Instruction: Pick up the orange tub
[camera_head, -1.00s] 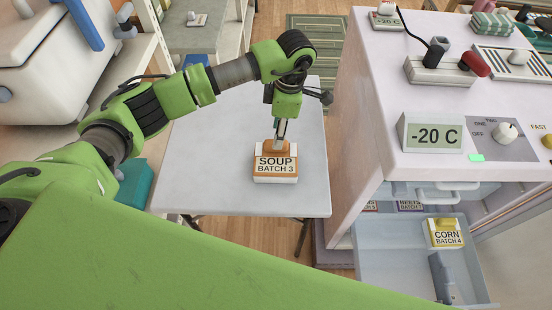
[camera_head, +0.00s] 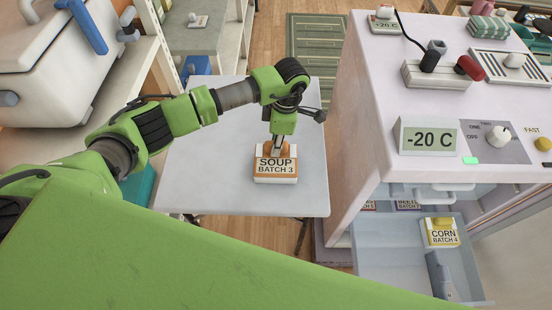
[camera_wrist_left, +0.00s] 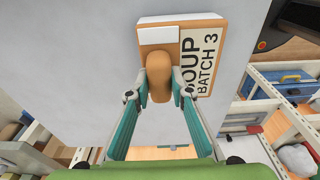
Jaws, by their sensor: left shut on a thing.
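The orange tub (camera_head: 275,177) stands on the white table (camera_head: 200,190), with a white label reading "SOUP BATCH 3" on its front. In the left wrist view the tub (camera_wrist_left: 165,36) shows its label sideways and its rounded orange handle (camera_wrist_left: 158,84). My left gripper (camera_head: 277,148) comes down on the tub from above. In the left wrist view its two fingers (camera_wrist_left: 158,88) are closed on the handle, one on each side. The tub appears to rest on the table. My right gripper is not in view.
At the right a white freezer cabinet (camera_head: 365,160) shows "-20 C" on its display (camera_head: 430,137). Its open drawer (camera_head: 385,245) holds a yellow "CORN BATCH 4" tub (camera_head: 441,231). Shelving with a large white box (camera_head: 50,70) stands at the left. The table around the tub is bare.

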